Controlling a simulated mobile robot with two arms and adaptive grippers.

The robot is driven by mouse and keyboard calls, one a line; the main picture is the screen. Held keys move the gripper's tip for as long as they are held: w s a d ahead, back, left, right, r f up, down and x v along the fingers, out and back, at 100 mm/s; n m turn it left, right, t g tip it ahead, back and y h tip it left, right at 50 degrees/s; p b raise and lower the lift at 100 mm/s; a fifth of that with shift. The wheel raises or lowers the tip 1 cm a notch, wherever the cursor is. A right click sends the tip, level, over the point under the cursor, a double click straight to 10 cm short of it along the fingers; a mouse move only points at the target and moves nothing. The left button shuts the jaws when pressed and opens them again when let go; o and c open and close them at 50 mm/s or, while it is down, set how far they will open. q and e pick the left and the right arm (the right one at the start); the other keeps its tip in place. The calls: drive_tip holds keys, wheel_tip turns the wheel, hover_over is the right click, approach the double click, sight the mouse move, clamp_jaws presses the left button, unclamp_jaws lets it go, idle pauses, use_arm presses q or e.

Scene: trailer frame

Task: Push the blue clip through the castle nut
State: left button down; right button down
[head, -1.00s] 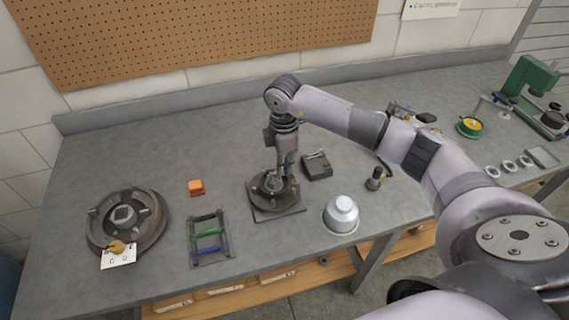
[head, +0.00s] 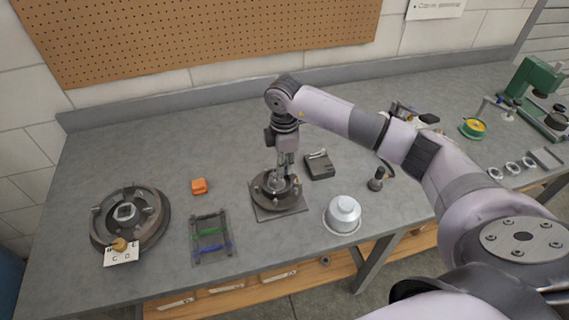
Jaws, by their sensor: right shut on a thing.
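My right gripper (head: 284,172) points straight down over the middle of a dark round hub (head: 265,196) on a square plate. It is shut on a small grey part at the hub's centre. The fingers hide most of that part, and I cannot make out whether it is the castle nut. A dark rack (head: 194,243) lies left of the hub. A blue strip (head: 212,249) and a green strip (head: 210,217) cross it; I cannot tell whether the blue strip is the clip. My left gripper is out of view.
A silver cap (head: 344,208) stands right of the hub, with a dark box (head: 319,166) behind. An orange block (head: 199,186) is to the left. A large brake drum (head: 151,227) with a white tag (head: 122,256) lies farther left. The bench's back left is clear.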

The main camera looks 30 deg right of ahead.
drive_tip(key=c, duration=1.7)
unclamp_jaws()
drive_tip(key=shift+o, duration=0.2)
drive_tip(key=o, duration=0.4)
drive_tip(key=shift+c, duration=0.2)
drive_tip(key=shift+r, duration=0.1)
drive_tip(key=shift+r+p, duration=2.65)
drive_tip(key=shift+r, duration=0.8)
